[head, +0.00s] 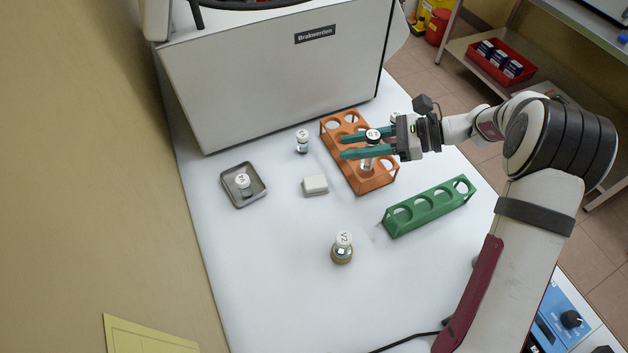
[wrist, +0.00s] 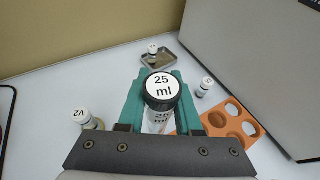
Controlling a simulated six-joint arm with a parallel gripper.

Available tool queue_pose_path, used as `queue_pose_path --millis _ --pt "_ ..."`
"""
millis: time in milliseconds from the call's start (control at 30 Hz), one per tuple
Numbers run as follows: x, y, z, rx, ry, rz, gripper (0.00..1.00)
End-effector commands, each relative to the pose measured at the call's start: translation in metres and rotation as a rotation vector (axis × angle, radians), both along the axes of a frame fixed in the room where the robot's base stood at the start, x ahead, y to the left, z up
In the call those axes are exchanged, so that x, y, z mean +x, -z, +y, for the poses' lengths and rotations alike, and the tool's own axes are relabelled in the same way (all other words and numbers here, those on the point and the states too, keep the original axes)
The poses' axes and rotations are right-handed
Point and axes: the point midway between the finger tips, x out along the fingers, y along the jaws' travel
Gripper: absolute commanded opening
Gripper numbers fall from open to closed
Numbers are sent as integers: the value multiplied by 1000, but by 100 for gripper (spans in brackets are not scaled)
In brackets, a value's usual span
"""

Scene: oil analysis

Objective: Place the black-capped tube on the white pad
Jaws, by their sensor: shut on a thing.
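The black-capped tube (head: 370,150) is clear-sided, with a white cap top inside a black ring. In the wrist view the tube (wrist: 161,98) shows the label "25 ml". My gripper (head: 346,147) has teal fingers shut on the tube just below its cap, and the tube is upright. In the head view the tube overlaps the orange rack (head: 385,187); I cannot tell if its bottom is in a hole or above it. The white pad (head: 315,185) lies bare on the table, left of the rack. In the wrist view I cannot see the pad.
A white-capped vial (head: 302,141) stands behind the pad. Another vial (head: 243,184) is in a grey tray (head: 233,173) at left. The V2 vial (head: 343,242) stands in front on a brown base. An empty green rack (head: 429,206) is at right. A large white machine (head: 280,80) stands behind.

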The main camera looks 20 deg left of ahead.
Motion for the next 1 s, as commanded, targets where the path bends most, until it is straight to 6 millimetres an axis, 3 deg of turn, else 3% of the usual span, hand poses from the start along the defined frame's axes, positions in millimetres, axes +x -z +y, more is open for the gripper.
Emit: queue_pose_path --millis 67,333,500,733,1000 --pt "6 2 1 1 29 2 0" --pt "0 49 79 1 31 5 0" --pt "-2 66 107 0 33 2 0" --pt "-2 106 110 1 35 3 0" --pt "-2 108 110 2 34 1 0"
